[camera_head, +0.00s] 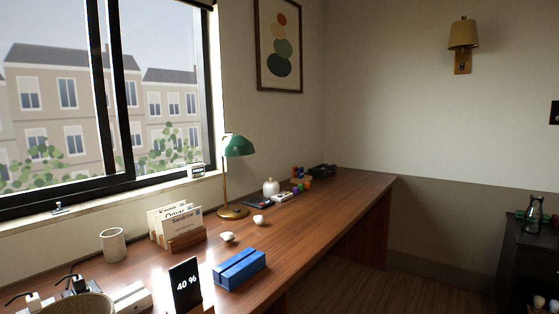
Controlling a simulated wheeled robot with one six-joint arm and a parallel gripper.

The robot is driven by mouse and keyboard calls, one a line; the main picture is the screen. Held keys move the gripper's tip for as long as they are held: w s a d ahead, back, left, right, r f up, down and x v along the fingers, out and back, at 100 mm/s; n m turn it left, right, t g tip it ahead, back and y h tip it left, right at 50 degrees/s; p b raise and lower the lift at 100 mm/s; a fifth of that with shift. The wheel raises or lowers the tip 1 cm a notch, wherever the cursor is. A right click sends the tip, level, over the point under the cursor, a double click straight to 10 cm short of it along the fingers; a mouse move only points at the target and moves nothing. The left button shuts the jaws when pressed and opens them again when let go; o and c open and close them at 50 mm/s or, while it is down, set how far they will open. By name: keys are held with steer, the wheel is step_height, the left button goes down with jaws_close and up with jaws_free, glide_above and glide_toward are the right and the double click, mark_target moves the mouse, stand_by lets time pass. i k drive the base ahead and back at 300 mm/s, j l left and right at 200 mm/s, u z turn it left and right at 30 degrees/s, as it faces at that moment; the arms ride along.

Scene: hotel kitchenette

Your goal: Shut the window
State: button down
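The window (122,100) fills the upper left of the head camera view. It has a dark frame, and two dark upright bars stand close together near its middle. Building fronts and green foliage show through it. Its left side and top run out of the picture. I cannot tell whether a pane stands open. A small metal fitting (62,208) sits at the sill below the left part of the window. My gripper is not in view.
A long wooden desk (330,205) runs below the window. On it are a green lamp (238,146), a letter holder (187,241), a cup (113,245), a blue box (239,269) and a "40 %" display (186,284). Floor (350,285) shows clear at the lower right.

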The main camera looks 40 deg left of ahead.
mark_target(23, 198)
steer(key=i+u, duration=0.3)
steer(key=i, duration=0.25)
steer(key=i+l+u, duration=0.1)
steer(key=i+u, duration=0.2)
steer(key=i, duration=0.25)
steer(key=i+l+u, duration=0.3)
steer(key=i, duration=0.25)
